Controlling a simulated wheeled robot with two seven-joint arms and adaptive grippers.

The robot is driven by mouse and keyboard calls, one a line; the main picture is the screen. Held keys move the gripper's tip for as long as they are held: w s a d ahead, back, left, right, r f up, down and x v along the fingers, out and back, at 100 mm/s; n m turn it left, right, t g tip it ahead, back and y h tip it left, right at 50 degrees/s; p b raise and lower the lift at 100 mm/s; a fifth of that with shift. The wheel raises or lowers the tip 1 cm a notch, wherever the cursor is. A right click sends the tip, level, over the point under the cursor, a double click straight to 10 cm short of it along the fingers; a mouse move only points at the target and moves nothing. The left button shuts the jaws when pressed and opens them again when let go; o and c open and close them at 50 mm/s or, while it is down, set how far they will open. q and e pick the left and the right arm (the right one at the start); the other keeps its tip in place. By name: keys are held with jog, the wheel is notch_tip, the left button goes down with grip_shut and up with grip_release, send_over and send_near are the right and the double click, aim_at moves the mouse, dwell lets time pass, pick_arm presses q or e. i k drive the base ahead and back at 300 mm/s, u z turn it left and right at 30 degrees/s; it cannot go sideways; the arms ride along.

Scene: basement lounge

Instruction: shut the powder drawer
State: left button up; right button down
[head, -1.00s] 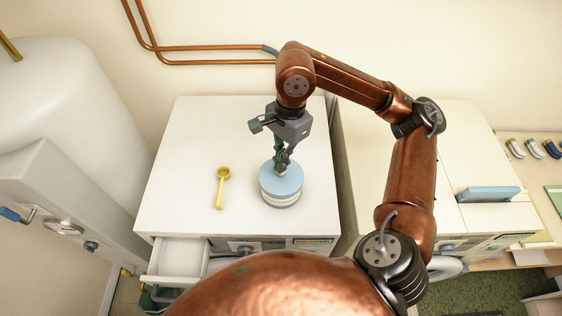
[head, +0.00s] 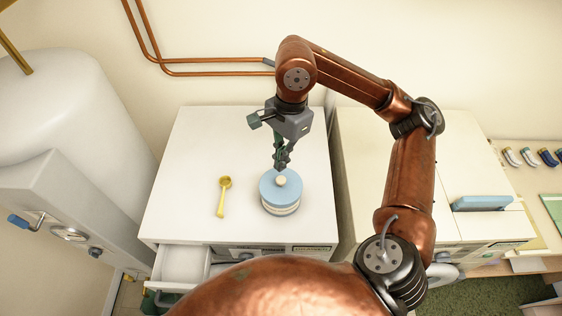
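The powder drawer (head: 180,264) is a white, empty-looking drawer at the front left of the white washing machine (head: 190,150). It is pulled out, and its handle shows at the front edge; my copper body hides part of the front. My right gripper (head: 281,164) points down over a round jar with a blue lid (head: 270,186) on the machine top. The jar's pale knob (head: 281,181) shows just below the fingertips, and nothing shows held. The fingers overlap in this view, so their opening is unclear. My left gripper is not in view.
A yellow scoop (head: 223,197) lies on the machine top, left of the jar. A second white machine with a blue handle (head: 482,203) stands at right. A white tank (head: 70,110) and a cabinet with a blue lever (head: 18,221) stand at left. Copper pipes run along the wall.

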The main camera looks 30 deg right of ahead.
aim_at(178, 268)
jog(key=k, duration=2)
